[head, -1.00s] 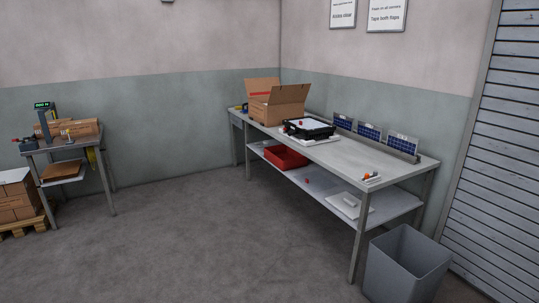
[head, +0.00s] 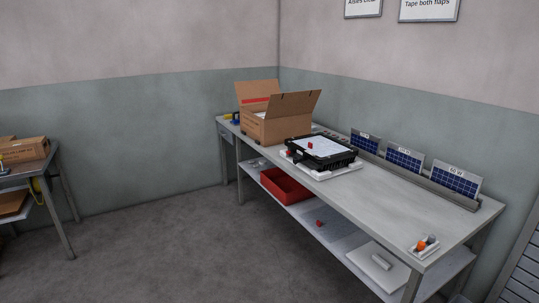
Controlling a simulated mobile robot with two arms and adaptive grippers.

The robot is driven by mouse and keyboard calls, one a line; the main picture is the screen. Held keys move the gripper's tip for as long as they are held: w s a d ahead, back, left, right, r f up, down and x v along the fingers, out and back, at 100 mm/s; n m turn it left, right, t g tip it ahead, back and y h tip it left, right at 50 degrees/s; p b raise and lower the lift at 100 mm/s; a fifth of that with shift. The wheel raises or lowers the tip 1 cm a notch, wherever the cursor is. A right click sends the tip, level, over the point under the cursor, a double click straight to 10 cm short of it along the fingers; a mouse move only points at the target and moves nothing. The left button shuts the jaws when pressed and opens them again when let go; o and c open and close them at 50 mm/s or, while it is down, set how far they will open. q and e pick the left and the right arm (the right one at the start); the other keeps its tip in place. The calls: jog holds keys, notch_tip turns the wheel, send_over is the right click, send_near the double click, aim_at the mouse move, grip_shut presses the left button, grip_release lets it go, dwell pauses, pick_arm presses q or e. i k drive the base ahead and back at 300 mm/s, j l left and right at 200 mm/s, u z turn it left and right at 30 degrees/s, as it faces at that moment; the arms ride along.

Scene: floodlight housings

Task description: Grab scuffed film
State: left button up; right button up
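A black floodlight housing (head: 347,160) lies on a white pad (head: 322,174) on the workbench, right of the open cardboard box. A pale sheet that looks like film (head: 325,149) covers its top face. A small red piece (head: 310,142) stands up from the sheet. Scuffs are too small to make out from here. Neither of my grippers is in view.
The workbench (head: 395,204) has clear room in front of the small blue panels (head: 404,160). The open cardboard box (head: 270,127) stands at its far end. A red bin (head: 285,187) sits on the lower shelf. Open floor (head: 190,250) lies before the bench.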

aim_at(320, 146)
jog(key=i, duration=2.1)
